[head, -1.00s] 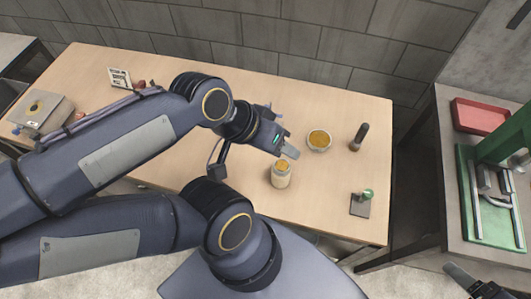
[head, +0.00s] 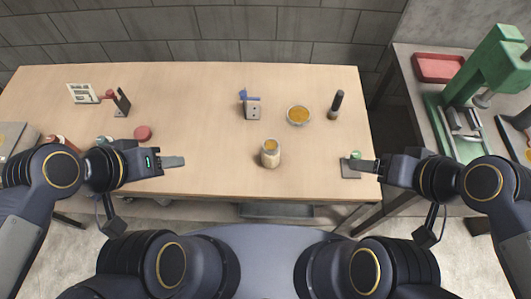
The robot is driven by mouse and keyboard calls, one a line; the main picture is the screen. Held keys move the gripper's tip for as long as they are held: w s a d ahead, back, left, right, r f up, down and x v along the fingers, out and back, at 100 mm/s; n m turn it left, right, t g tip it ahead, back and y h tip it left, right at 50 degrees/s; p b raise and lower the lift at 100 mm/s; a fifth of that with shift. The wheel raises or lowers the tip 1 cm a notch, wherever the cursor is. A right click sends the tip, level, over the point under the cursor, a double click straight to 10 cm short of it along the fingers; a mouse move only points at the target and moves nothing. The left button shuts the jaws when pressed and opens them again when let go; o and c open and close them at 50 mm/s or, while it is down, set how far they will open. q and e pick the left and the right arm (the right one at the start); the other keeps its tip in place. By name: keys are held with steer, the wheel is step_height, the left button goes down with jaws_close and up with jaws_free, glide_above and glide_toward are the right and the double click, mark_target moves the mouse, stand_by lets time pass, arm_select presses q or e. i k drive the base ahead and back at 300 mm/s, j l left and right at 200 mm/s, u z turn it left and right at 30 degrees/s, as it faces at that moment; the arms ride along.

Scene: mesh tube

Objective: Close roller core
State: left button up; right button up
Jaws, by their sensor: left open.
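A cream cylinder (head: 270,157) with an orange-brown top stands upright near the front middle of the table; I cannot tell if it is the roller core. A round dish (head: 298,116) with orange-brown contents is behind it to the right. My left gripper (head: 173,162) is open and empty over the table's front edge, well left of the cylinder. My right gripper (head: 368,166) is at the right edge, close beside a green knob (head: 355,155) on a small grey plate (head: 350,172). I cannot tell if they touch, or if its jaws are open.
A grey block with a blue top (head: 252,107), a dark upright handle (head: 335,106) and a red disc (head: 143,133) stand on the table (head: 205,120). A second bench on the right holds a red tray (head: 439,68) and green press (head: 492,65). The table's middle left is clear.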

mark_target(270, 147)
steer(key=u, duration=1.4)
steer(key=z, duration=1.4)
steer(key=j, duration=1.35)
steer(key=k+u, duration=0.05)
steer(key=k, duration=0.05)
